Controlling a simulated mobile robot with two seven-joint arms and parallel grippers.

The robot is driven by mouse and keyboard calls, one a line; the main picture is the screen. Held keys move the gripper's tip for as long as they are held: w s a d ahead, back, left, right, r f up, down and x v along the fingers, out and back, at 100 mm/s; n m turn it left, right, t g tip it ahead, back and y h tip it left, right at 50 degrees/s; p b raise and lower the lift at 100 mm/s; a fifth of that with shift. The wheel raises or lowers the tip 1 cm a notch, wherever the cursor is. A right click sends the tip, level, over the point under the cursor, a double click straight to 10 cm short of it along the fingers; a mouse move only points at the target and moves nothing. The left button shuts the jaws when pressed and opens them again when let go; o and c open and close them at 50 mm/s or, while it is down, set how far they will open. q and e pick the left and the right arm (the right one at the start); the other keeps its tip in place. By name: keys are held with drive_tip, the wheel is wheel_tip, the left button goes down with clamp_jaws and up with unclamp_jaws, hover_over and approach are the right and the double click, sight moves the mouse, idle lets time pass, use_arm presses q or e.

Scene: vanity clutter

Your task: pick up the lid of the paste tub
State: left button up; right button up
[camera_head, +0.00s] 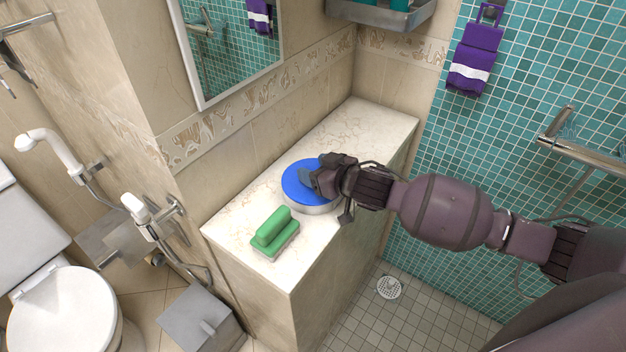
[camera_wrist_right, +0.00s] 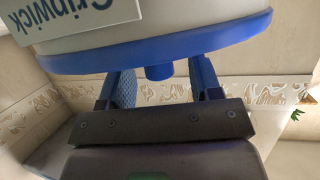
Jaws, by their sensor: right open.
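The paste tub (camera_head: 320,209) is a wide, pale round tub standing on the marble ledge. Its blue lid (camera_head: 294,183) is on it, and my right gripper covers the lid's right part in the head view. My right gripper (camera_head: 312,178) is over the lid. The right wrist view shows the tub (camera_wrist_right: 150,28) upside down, with a label, and the lid's blue rim (camera_wrist_right: 230,35). A short blue knob (camera_wrist_right: 160,72) juts from the lid between the open fingers of my right gripper (camera_wrist_right: 162,86), with a gap on both sides. My left gripper is not in view.
A green-handled brush (camera_head: 273,231) lies on the ledge (camera_head: 365,125) near its front left corner. The ledge behind the tub is clear. A mirror (camera_head: 232,40) hangs on the wall behind, and a metal grab bar (camera_head: 580,155) is at the right.

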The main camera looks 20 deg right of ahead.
drive_tip(key=shift+w, duration=0.1)
drive_tip(key=c, duration=1)
